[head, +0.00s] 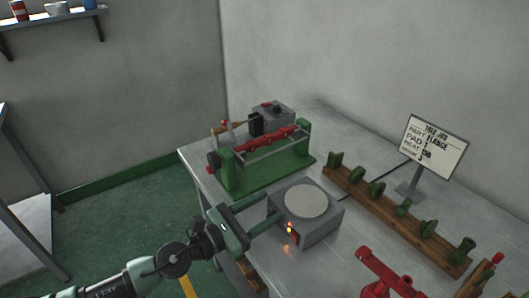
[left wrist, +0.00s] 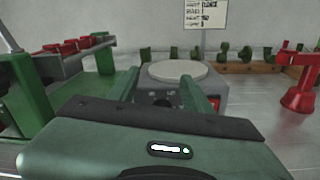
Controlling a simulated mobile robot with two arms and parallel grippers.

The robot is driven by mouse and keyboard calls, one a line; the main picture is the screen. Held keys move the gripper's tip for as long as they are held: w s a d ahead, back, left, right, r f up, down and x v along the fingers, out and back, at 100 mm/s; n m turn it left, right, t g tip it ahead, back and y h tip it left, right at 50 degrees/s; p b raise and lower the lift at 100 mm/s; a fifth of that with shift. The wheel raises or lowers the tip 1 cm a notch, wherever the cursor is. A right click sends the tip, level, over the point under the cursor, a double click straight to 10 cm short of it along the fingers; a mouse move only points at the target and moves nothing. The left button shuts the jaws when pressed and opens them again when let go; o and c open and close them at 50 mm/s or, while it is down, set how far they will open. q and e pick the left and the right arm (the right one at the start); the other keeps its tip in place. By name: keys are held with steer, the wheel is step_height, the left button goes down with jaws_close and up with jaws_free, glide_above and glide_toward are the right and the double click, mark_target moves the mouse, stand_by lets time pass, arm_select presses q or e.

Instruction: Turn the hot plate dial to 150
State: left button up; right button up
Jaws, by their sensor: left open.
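The hot plate is a grey box (head: 322,230) with a pale round top (head: 305,201), standing on the metal table. In the left wrist view, its round top (left wrist: 177,70) and front show straight ahead. A dark round shape (left wrist: 163,101), which looks like the dial, shows on the front between my fingers; its setting is unreadable. Small red and yellow lights (head: 290,229) glow on the front in the head view. My left gripper (head: 273,208) is open, its two fingers pointing at the hot plate's front. I cannot tell whether they touch it. My right gripper is out of view.
A green-based machine with red parts (head: 265,150) stands close behind the left gripper. A wooden rack with green pieces (head: 400,215) and a job sign (head: 435,147) are to the right. A red stand (head: 385,275) is at the front right. Bare tabletop (head: 335,270) lies between.

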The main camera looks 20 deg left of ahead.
arm_select(q)
step_height(320, 180, up, 14)
steer(key=p, duration=0.8)
steer(key=shift+p, duration=0.35)
